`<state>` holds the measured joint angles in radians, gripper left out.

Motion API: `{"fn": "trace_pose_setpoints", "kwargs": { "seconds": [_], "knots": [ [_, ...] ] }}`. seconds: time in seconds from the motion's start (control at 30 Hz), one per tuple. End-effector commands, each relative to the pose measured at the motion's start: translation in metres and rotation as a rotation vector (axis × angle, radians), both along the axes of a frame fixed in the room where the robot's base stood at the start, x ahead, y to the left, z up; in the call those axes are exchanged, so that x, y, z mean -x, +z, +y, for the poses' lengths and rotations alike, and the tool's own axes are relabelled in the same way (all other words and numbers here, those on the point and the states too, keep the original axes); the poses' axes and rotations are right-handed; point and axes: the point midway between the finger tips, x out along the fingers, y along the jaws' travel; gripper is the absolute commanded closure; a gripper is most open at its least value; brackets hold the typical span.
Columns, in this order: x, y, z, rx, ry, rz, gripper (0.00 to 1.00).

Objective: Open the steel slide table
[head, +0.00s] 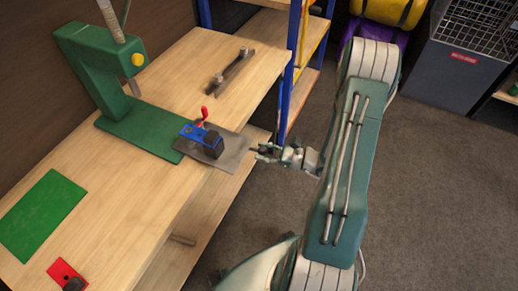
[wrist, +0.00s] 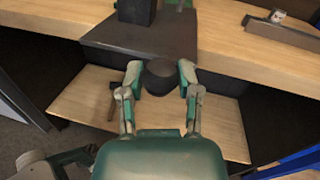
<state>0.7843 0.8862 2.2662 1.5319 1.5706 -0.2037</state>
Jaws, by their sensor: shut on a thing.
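The steel slide table (head: 234,158) is a flat grey plate at the foot of the green press (head: 95,75), reaching to the bench's front edge. In the wrist view its dark plate (wrist: 110,36) lies just beyond my gripper. A round dark knob (wrist: 162,76) is at the plate's front edge. My gripper (wrist: 160,78) has its two fingers on either side of this knob and is shut on it. In the head view my gripper (head: 264,152) is at the plate's right edge; the knob is hidden there. A blue vise with a red lever (head: 196,130) and black block sits on the plate.
The wooden bench (head: 190,65) holds a dark bar with knobs (head: 232,72), a green mat (head: 42,215) and a red item (head: 66,274). A lower shelf (wrist: 75,98) lies under the bench. A blue rack (head: 292,65) stands behind. Open floor (head: 440,190) lies right.

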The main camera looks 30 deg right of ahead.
Motion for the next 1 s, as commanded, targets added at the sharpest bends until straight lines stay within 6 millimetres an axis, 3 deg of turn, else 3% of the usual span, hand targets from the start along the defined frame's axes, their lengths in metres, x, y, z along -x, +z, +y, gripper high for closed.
{"fn": "trace_pose_setpoints", "kwargs": {
  "seconds": [0.17, 0.2, 0.27, 0.3, 0.73, 1.0],
  "knots": [
    [-0.001, 0.000, 0.000, 0.000, -0.002, -0.002, 1.00],
    [-0.001, 0.000, 0.000, 0.000, -0.002, -0.002, 0.52],
    [-0.001, 0.000, 0.000, 0.000, -0.002, -0.002, 0.25],
    [-0.001, 0.000, 0.000, 0.000, -0.002, -0.002, 0.22],
    [0.002, 0.000, -0.003, 0.000, -0.003, 0.000, 0.22],
    [0.030, -0.001, -0.035, 0.000, -0.007, 0.000, 0.22]
  ]
}}
